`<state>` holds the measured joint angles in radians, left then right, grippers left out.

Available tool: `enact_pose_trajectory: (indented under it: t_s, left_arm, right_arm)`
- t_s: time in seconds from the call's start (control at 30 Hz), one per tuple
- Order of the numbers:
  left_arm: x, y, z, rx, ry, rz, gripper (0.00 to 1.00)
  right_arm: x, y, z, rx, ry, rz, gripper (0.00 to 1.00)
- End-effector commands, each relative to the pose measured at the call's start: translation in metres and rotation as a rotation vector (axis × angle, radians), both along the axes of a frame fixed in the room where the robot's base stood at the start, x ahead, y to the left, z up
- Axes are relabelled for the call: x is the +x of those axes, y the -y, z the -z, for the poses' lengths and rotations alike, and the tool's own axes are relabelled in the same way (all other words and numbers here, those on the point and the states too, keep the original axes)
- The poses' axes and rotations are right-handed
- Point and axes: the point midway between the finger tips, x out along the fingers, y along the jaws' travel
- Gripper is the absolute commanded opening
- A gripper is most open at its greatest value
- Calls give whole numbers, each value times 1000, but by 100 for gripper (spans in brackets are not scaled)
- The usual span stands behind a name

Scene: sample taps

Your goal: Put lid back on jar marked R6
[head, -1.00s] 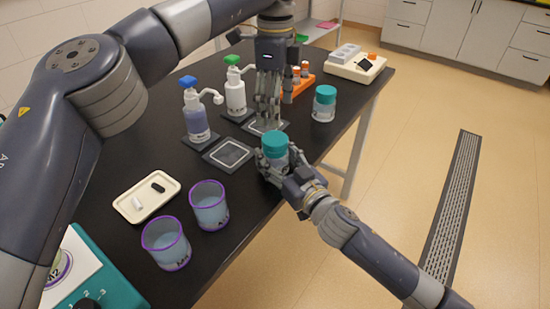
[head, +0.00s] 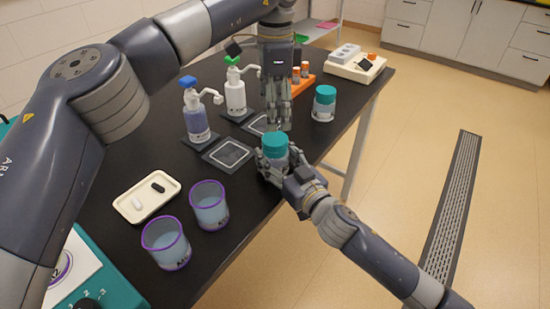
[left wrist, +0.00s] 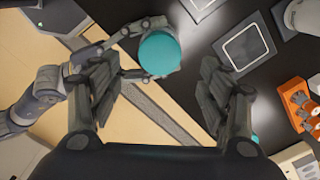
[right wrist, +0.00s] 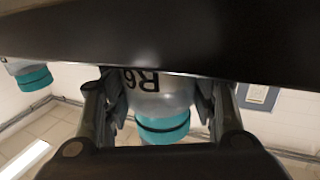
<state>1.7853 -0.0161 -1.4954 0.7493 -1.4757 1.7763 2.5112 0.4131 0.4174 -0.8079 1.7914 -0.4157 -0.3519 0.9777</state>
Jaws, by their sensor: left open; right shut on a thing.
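The jar marked R6 (right wrist: 150,92) is clear with pale contents. My right gripper (head: 275,171) is shut around its body near the table's right edge. I cannot tell whether its base touches the table. A teal lid (head: 275,145) sits on top of the jar and looks level; how tightly it is seated is unclear. It also shows from above in the left wrist view (left wrist: 160,53). My left gripper (head: 279,124) is open and empty, pointing down just behind the jar. In its wrist view the lid lies ahead, toward the gap between the fingers.
Another teal-lidded jar (head: 324,104) stands to the right. Two pump bottles, blue-topped (head: 196,118) and green-topped (head: 235,95), stand behind left. A dark pad (head: 229,153) lies left of the jar. Two purple-rimmed beakers (head: 209,206) (head: 167,243) and a cream tray (head: 147,204) are nearer left.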

Motion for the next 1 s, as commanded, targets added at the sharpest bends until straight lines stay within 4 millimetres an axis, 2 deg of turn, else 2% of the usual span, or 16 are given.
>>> enact_pose_trajectory:
  t_s: [0.2, 0.4, 0.57, 0.83, 0.87, 1.0]
  left_arm:
    - [0, -1, 35, 0, -3, 1, 70]
    - [0, -1, 61, 0, -2, -1, 70]
    - [0, -1, 69, -1, -1, -1, 70]
    - [0, -1, 70, -1, 0, -1, 70]
    - [0, 0, 70, -1, 0, -1, 66]
    - [0, 0, 70, -1, 0, -1, 34]
  right_arm:
    - [0, 0, 0, 0, 0, 0, 0]
    - [0, 0, 0, 0, 0, 0, 0]
    - [0, 0, 0, 0, 0, 0, 0]
    - [0, 0, 0, 0, 0, 0, 0]
    - [0, 0, 0, 0, 0, 0, 0]
    - [0, 0, 0, 0, 0, 0, 0]
